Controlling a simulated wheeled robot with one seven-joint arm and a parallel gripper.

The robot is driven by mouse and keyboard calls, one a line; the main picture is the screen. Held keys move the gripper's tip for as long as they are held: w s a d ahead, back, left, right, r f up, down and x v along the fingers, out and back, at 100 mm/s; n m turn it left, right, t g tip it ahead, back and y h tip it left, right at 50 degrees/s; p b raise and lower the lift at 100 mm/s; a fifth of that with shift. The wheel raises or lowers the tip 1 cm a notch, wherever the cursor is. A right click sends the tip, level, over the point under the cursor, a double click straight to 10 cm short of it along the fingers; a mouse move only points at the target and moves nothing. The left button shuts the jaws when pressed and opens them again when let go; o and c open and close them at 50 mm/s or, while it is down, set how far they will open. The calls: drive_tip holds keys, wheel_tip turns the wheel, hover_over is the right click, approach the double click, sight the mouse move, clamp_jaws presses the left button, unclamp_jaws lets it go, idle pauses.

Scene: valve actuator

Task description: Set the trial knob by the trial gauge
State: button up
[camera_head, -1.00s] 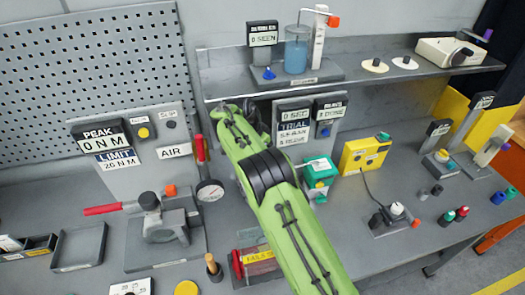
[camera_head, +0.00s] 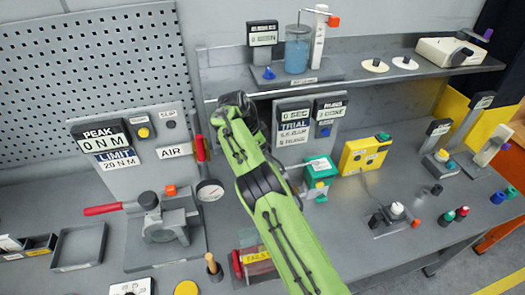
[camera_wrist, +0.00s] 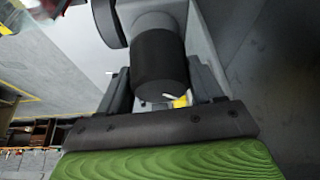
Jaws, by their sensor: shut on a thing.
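In the wrist view my gripper (camera_wrist: 162,88) has its dark fingers on both sides of a black cylindrical knob (camera_wrist: 160,62), shut on it. The knob joins a grey body. I cannot tell from the frames whether it is the trial knob. In the head view my green arm reaches up beside the trial panel (camera_head: 295,125) and hides the gripper's fingertips and what they hold. The trial panel has a small display over a TRIAL label. A round white gauge (camera_head: 210,190) shows left of the arm; I cannot tell if it is the trial gauge.
A clamp device (camera_head: 165,225) with a red handle stands left. A green-and-white box (camera_head: 320,175) and a yellow box (camera_head: 365,155) stand right of the arm. A shelf (camera_head: 380,75) runs above.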

drive_tip(key=o, duration=1)
drive_tip(key=shift+d, duration=0.1)
